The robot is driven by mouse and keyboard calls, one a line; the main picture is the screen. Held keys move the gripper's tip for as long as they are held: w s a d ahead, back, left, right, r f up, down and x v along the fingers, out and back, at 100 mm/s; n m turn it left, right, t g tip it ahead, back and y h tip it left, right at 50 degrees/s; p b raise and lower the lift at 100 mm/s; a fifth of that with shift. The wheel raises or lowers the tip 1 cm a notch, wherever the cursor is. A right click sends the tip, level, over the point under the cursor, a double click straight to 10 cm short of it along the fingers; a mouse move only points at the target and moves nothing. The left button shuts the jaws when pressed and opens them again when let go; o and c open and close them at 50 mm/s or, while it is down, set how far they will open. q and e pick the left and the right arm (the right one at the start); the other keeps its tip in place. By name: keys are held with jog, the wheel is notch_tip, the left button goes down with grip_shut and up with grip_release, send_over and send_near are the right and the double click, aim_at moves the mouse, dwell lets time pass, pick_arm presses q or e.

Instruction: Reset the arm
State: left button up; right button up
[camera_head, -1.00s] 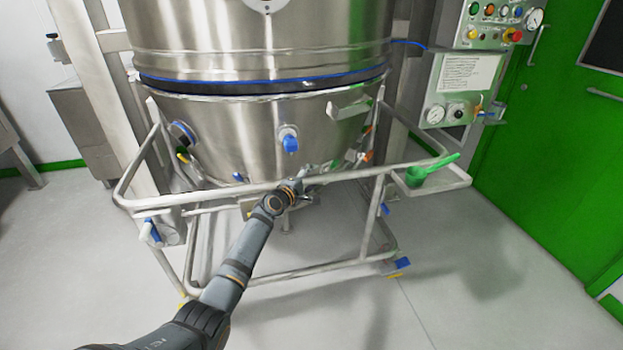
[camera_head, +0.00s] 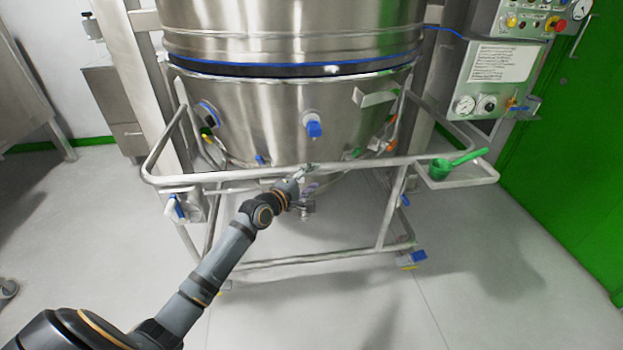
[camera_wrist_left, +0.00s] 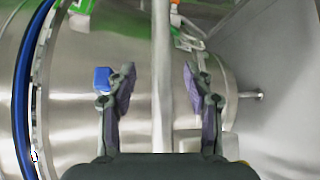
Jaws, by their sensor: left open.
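My left arm comes in from the lower left of the head view. My left gripper (camera_head: 304,172) is at the front rail of the bowl trolley, small and partly hard to make out there. In the left wrist view the gripper (camera_wrist_left: 157,85) is open, its two dark fingers apart with nothing held. The trolley's metal rail (camera_wrist_left: 161,60) shows in the gap between the fingers; I cannot tell whether they touch it. The steel bowl (camera_head: 260,115) stands behind the rail. My right gripper is not in view.
A green scoop (camera_head: 455,164) lies on a small tray (camera_head: 482,174) at the rail's right end. A blue-capped port (camera_head: 313,129) sticks out of the bowl. A control panel (camera_head: 500,75) and green door (camera_head: 570,170) are at right. The front floor is clear.

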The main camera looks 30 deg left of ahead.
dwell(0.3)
pick_arm(q)
jog(key=s+d+f+m+g+y, duration=0.15)
jog(key=s+f+m+g, duration=0.3)
jog(key=s+f, duration=0.5)
jog(key=s+d+f+m+g, duration=0.25)
jog(key=s+f+m, duration=0.25)
jog(key=s+f, duration=0.4)
jog(key=s+d+f+m+g+y, duration=0.15)
jog(key=s+f+m+g, duration=0.25)
jog(key=s+f, duration=0.55)
jog(key=s+a+f+m+g+p, duration=0.2)
jog(key=s+p, duration=1)
jog(key=s, duration=0.1)
jog(key=s+a+f+m+g+y+p, duration=0.1)
jog(key=s+a+f+m+p, duration=0.1)
jog(key=s+p, duration=1.1)
jog(key=shift+s+g, duration=0.4)
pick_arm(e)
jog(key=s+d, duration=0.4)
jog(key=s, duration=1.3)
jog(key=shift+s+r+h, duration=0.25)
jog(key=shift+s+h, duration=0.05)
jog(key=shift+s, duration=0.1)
